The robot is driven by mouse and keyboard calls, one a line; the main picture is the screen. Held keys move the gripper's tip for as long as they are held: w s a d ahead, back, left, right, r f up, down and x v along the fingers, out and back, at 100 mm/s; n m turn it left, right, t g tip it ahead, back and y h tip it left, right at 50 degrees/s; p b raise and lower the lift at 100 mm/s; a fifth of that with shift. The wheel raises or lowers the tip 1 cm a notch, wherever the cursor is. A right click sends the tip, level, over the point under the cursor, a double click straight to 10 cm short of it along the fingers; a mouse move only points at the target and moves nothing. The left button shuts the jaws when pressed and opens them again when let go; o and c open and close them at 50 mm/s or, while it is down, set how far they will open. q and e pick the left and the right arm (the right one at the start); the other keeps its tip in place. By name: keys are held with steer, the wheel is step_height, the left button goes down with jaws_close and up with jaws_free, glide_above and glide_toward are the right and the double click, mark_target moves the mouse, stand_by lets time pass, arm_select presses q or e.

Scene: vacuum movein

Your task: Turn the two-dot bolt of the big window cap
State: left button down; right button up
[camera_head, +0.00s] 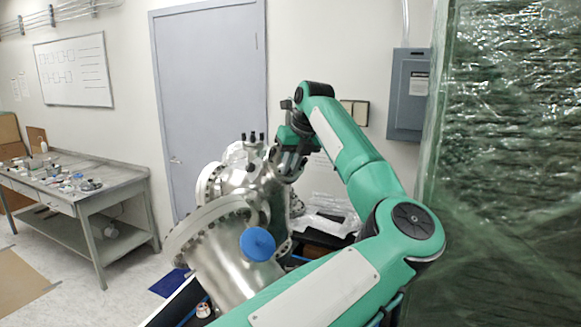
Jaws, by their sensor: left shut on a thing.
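A shiny steel vacuum chamber (222,262) with several bolted round flanges stands in the middle. I cannot make out any dots, nor tell for sure which flange is the big window cap. My right gripper is not in view.
A blue round cap (257,244) sits on the chamber's near side. A grey workbench (110,182) with small parts stands at left. A plastic-wrapped green stack (510,160) fills the right side. Crumpled clear plastic (330,222) lies behind the chamber.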

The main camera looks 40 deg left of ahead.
arm_select(q)
steer(key=shift+f+m+g+y+b, duration=0.15)
steer(key=shift+m+g+y+b, duration=0.2)
steer(key=shift+m+b, duration=0.7)
steer(key=shift+w+m+g+y+b, duration=0.1)
steer(key=shift+m+g+y+b, duration=0.35)
steer(key=shift+m, duration=1)
steer(key=shift+b, duration=0.3)
steer(key=c, duration=1.4)
jaws_free()
steer(key=shift+d, duration=0.1)
steer(key=shift+c, duration=0.2)
steer(key=shift+r, duration=0.2)
